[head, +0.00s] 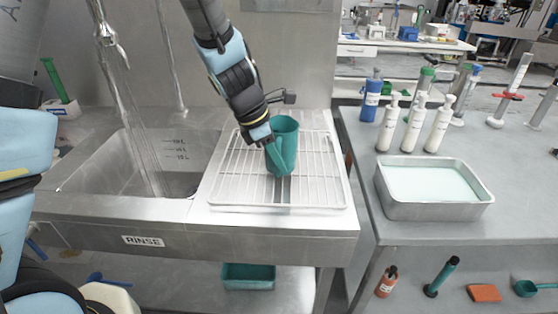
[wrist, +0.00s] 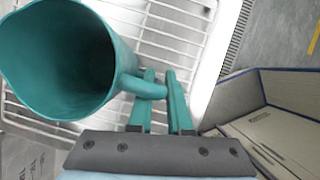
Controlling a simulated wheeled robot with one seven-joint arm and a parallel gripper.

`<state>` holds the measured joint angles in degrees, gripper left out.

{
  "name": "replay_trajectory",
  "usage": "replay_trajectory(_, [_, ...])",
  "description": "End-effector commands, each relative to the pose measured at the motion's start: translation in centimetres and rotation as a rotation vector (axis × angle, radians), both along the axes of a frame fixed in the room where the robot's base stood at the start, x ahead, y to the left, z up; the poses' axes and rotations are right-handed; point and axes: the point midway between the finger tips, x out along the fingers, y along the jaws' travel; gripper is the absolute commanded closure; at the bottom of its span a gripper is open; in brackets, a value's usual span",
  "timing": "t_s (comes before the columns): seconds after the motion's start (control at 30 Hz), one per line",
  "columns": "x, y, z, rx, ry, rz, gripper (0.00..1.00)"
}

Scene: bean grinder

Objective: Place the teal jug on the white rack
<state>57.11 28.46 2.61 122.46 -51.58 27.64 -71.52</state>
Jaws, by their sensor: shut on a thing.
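The teal jug (head: 285,133) is upright over the middle of the white wire rack (head: 275,207) in the head view. Whether its base touches the wires or is just above them I cannot tell. In the wrist view the jug (wrist: 60,60) shows its open, empty-looking mouth at the left, with rack wires (wrist: 180,30) behind it. My gripper (wrist: 160,80) is shut on the jug's handle, with one teal finger on each side of it. In the head view my gripper (head: 264,141) is at the jug's left side, its fingers mostly hidden.
A steel sink (head: 125,165) with a tap lies left of the rack. On the table to the right stand a steel tray (head: 430,207) of pale liquid, white pump bottles (head: 412,125) and a blue bottle (head: 372,95). Bare rack surrounds the jug.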

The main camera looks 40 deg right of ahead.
Motion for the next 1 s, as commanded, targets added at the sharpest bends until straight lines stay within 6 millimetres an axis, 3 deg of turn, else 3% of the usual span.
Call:
replay_trajectory(0.2, [0.0,0.0,-0.2,0.000,0.000,0.000,1.00])
replay_trajectory(0.23, [0.0,0.0,-0.3,0.000,0.000,0.000,0.82])
replay_trajectory(0.5, [0.0,0.0,-0.2,0.000,0.000,0.000,0.53])
replay_trajectory(0.83, [0.1,0.0,0.4,-0.002,-0.002,0.000,0.53])
replay_trajectory(1.0, [0.5,0.8,2.7,-0.004,-0.004,0.001,0.53])
